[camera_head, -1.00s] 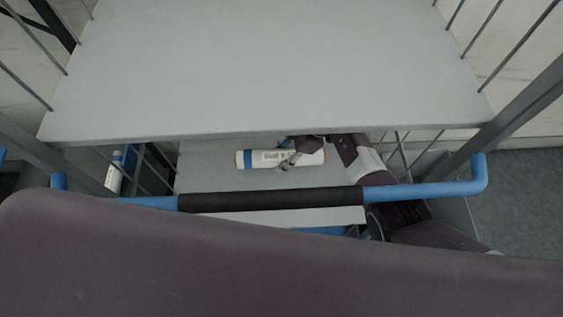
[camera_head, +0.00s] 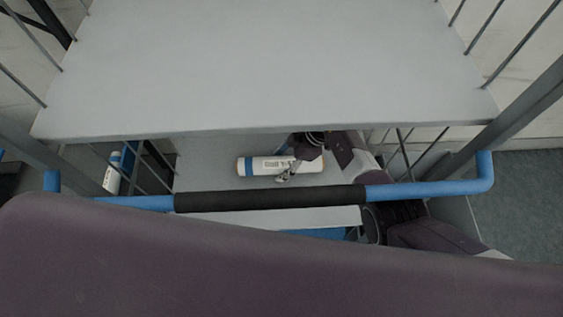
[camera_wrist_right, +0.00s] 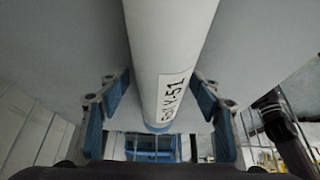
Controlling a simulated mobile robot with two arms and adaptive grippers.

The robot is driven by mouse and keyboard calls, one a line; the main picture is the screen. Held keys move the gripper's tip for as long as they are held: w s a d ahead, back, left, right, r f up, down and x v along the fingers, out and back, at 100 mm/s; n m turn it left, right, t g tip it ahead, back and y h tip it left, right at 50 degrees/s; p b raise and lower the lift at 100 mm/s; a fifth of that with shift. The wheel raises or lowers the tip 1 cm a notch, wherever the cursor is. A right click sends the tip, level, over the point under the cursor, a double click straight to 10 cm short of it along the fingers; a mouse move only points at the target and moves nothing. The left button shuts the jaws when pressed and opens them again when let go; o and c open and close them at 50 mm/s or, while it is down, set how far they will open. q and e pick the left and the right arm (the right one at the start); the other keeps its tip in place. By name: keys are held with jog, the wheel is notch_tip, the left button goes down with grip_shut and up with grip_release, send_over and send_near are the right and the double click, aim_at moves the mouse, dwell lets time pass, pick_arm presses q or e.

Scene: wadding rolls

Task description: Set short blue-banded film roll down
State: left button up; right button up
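The short white film roll (camera_head: 308,166) with a blue band near its left end lies sideways on the lower shelf (camera_head: 205,178), below the big upper shelf. Its printed label faces up. In the right wrist view the roll (camera_wrist_right: 165,50) runs between the two blue-padded fingers of the right gripper (camera_wrist_right: 161,85). The fingers are spread wide, with gaps beside the roll lower down. My left gripper is out of view.
A blue cart handle with a black grip (camera_head: 270,197) crosses in front of the lower shelf. The upper shelf (camera_head: 265,70) is bare and overhangs it. Another blue-banded roll (camera_head: 113,172) stands at the left, beyond wire bars.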

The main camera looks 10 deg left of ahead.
jog(key=shift+w+d+r, duration=0.1)
jog(key=shift+d+r, duration=0.2)
jog(key=shift+r, duration=0.2)
jog(key=p+v, duration=0.2)
jog(key=v, duration=0.7)
jog(key=shift+d+r, duration=0.1)
jog(key=shift+r, duration=0.15)
jog(key=shift+d+r, duration=0.3)
jog(key=shift+r, duration=0.3)
